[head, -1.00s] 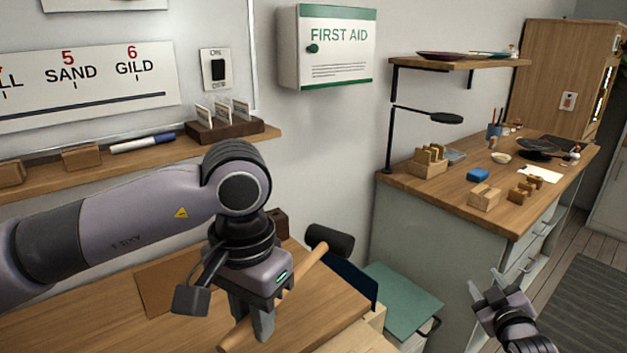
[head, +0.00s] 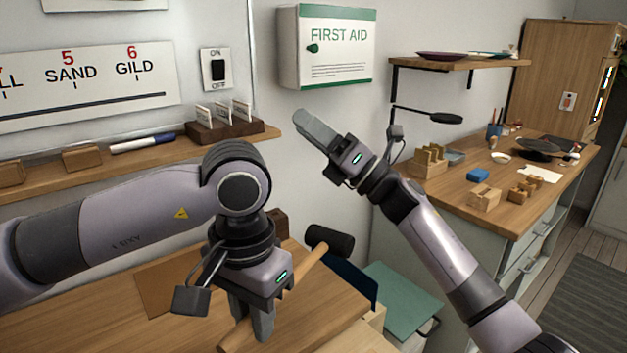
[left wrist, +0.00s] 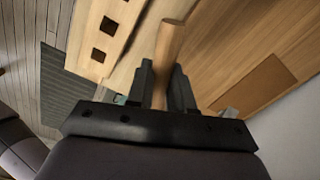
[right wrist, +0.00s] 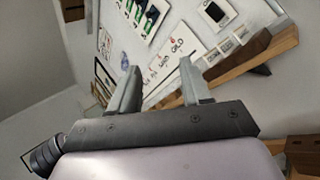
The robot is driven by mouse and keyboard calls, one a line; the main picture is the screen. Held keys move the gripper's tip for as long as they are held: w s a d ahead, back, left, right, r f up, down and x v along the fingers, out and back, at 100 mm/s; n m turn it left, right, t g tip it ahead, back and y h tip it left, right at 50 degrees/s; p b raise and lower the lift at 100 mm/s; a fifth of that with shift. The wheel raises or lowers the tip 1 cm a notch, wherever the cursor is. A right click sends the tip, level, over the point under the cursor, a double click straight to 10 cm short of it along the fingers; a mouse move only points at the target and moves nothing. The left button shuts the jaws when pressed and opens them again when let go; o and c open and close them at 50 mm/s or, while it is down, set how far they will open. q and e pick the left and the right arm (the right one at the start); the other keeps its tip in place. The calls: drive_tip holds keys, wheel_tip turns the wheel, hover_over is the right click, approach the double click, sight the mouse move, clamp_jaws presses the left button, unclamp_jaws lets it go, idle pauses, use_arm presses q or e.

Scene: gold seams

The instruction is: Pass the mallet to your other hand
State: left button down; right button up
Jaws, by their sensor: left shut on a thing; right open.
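The mallet has a wooden handle and a black head (head: 330,241). My left gripper (head: 252,325) is shut on the handle above the wooden table, with the head sticking out to the right. In the left wrist view the handle (left wrist: 170,50) stands between the fingers of my left gripper (left wrist: 165,85). My right gripper (head: 312,128) is raised in front of the wall, above and apart from the mallet, pointing up and left. In the right wrist view my right gripper (right wrist: 158,90) has its fingers apart with nothing between them.
The wooden table (head: 130,335) lies below my left gripper. A first aid box (head: 335,48) hangs on the wall just above my right gripper. A wall ledge (head: 130,160) with a card holder (head: 225,128) is behind. A wooden counter (head: 500,225) stands at the right.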

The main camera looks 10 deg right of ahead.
drive_tip(key=s+a+n+g+h, duration=0.2)
drive_tip(key=s+a+n+g, duration=0.5)
drive_tip(key=a+n+g, duration=0.6)
drive_tip(key=n+h, duration=1.1)
drive_tip(key=h, duration=0.8)
hover_over(314, 247)
drive_tip(key=s, duration=0.2)
wheel_tip(314, 247, down, 6)
drive_tip(key=shift+t, duration=0.4)
wheel_tip(314, 247, down, 12)
drive_tip(key=shift+a+r, duration=0.15)
drive_tip(key=shift+r, duration=0.1)
